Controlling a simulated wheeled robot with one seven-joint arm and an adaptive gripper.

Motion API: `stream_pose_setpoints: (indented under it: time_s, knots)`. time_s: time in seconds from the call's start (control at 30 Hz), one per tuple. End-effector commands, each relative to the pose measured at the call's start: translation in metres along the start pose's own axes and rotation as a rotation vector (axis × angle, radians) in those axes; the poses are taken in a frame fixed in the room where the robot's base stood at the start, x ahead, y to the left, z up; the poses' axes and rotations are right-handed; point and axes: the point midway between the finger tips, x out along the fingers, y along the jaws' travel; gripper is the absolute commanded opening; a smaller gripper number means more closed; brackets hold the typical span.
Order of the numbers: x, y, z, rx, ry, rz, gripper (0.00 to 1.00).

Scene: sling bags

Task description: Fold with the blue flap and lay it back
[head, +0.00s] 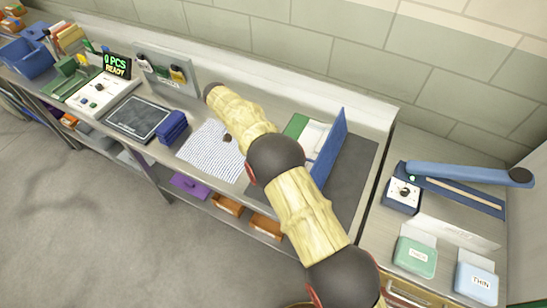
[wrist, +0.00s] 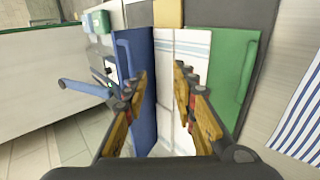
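The blue flap (head: 330,147) of the folding board stands upright at the right of the white cloth (head: 314,134) in the head view. The green flap (head: 295,126) lies flat on the other side. In the wrist view the blue flap (wrist: 137,45) is at left, the white cloth with thin stripes (wrist: 180,48) in the middle and the green flap (wrist: 236,65) at right. My gripper (wrist: 162,72) is open, its left finger in front of the blue flap and its right finger over the cloth. Contact cannot be told. In the head view my arm hides the gripper and part of the board.

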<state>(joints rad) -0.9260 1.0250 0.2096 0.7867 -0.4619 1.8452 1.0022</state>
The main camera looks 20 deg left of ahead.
Motion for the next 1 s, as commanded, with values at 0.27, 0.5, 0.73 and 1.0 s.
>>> stream_pose_setpoints:
  time_s: [0.27,0.5,0.73,1.0]
  knots:
    - [-0.033,0.037,0.000,0.001,0.001,-0.001,0.27]
    - [-0.044,0.050,0.000,0.000,0.000,0.001,0.27]
    - [-0.045,0.051,0.000,0.000,0.000,0.000,0.27]
    - [-0.045,0.051,0.000,0.000,0.000,0.000,0.27]
